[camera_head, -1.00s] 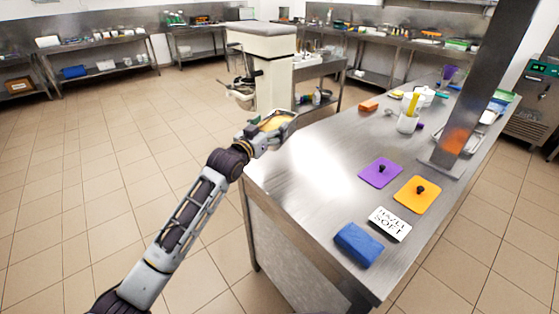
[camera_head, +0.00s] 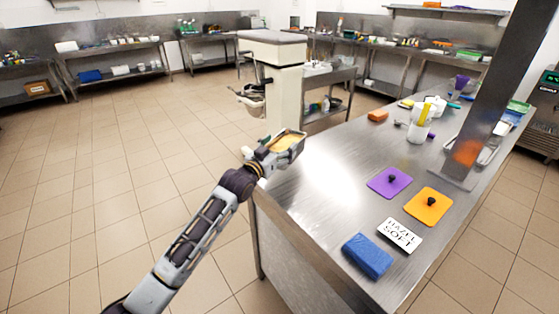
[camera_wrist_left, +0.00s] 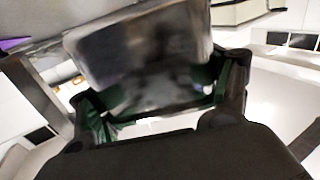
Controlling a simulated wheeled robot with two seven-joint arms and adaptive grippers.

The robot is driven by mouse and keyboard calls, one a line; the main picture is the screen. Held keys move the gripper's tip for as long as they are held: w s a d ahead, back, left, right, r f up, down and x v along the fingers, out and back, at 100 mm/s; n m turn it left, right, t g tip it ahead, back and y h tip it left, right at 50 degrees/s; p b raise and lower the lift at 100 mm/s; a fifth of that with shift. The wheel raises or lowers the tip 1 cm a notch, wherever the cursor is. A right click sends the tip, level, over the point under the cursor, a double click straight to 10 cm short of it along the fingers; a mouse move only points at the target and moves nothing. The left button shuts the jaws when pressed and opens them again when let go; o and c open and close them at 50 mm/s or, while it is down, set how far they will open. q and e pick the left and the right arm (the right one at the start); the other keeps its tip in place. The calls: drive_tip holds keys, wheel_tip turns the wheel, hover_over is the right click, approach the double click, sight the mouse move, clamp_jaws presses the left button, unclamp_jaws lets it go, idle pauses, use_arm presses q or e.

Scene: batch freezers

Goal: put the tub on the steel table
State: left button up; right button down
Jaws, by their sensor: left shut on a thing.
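The steel table (camera_head: 335,205) runs from the front right toward the back. My left gripper (camera_head: 272,150) is shut on the tub (camera_head: 288,143), a metal container with something yellow inside. In the head view the tub appears at the table's far left corner; I cannot tell how high it is above the surface. In the left wrist view, the tub (camera_wrist_left: 140,50) fills the space between the dark green fingers of the gripper (camera_wrist_left: 155,105). My right gripper is not in view.
A white container (camera_head: 418,130) and a steel post (camera_head: 485,110) stand farther back. The left middle of the tabletop is clear.

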use_arm(q)
drive_tip(key=shift+r, duration=0.1)
drive_tip(key=shift+f, duration=2.45)
drive_tip(key=shift+f, duration=0.1)
drive_tip(key=o, duration=1.5)
drive_tip(key=shift+f, duration=0.1)
drive_tip(key=shift+s, duration=0.1)
drive_tip(key=v, duration=1.2)
